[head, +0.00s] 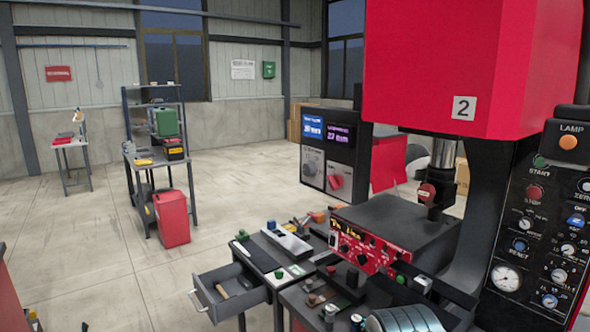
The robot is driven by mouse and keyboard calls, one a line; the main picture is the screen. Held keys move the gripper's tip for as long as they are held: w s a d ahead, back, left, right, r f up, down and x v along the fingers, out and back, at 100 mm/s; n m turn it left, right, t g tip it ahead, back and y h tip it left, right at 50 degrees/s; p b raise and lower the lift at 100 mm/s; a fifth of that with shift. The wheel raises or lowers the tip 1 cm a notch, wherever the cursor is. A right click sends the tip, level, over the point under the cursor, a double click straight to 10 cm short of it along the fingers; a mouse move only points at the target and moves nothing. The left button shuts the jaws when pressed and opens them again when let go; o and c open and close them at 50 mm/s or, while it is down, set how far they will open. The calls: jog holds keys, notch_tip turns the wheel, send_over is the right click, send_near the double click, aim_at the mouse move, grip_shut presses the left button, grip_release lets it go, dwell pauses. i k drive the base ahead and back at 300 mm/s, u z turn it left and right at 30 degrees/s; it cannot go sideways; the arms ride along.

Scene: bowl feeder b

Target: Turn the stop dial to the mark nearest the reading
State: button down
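A dark control cabinet (323,200) stands in the middle background. It has a blue display (313,127) and a purple display (339,134), both with figures in mm; the purple one seems to read 27, the blue one is less clear. Below them are a grey dial (309,168) and a red knob (335,182). Which is the stop dial, and where its marks lie, is too small to tell. A right-hand panel (540,220) carries a red button (533,193) labelled STOP, several small dials and a round gauge (505,278). My gripper is not in view.
A red press (470,60) marked 2 fills the upper right. A red-fronted box (375,250) sits below it beside a cluttered dark bench (270,258). An open drawer (228,290) juts left. A shelf cart (150,150) and red bin (171,218) stand left; floor between is clear.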

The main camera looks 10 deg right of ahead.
aim_at(309, 168)
jog(key=z, duration=0.55)
jog(key=k, duration=1.25)
jog(key=u, duration=0.2)
jog(key=i, duration=1.7)
jog(key=z, duration=0.65)
